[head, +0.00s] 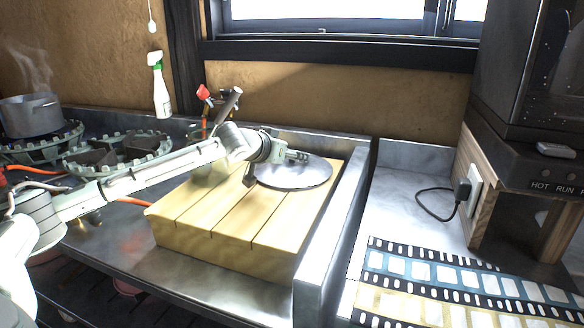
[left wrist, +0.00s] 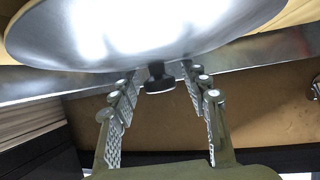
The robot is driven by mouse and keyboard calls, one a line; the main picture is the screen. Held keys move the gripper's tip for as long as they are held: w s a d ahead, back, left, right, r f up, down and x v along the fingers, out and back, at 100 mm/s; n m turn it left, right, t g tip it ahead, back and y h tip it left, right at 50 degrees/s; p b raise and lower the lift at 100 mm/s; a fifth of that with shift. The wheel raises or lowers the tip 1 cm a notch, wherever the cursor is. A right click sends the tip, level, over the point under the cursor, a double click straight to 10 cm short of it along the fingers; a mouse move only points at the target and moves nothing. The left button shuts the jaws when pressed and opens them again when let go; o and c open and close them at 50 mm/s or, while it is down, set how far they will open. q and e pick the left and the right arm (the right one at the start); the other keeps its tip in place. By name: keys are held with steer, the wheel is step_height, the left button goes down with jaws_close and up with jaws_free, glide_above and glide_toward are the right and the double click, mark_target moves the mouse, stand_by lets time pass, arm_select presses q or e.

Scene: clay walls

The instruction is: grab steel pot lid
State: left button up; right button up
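The steel pot lid (head: 306,178) is a shiny round disc on the slatted wooden block (head: 225,235) on the steel counter. In the left wrist view the lid (left wrist: 75,32) fills the top, with its dark knob (left wrist: 158,84) near the middle. My left gripper (head: 298,156) reaches over the lid from the left. In the left wrist view its two fingers (left wrist: 160,76) are spread, one on each side of the knob, with gaps on both sides. My right gripper is not in view.
A steaming pot (head: 32,115) stands on the stove burners at the left. A spray bottle (head: 160,85) is by the back wall. A raised metal edge (head: 335,225) runs right of the block. The marble counter (head: 410,190) beyond has a cable and film-strip-patterned mat (head: 450,285).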

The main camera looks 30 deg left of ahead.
arm_select(q)
jaws_close()
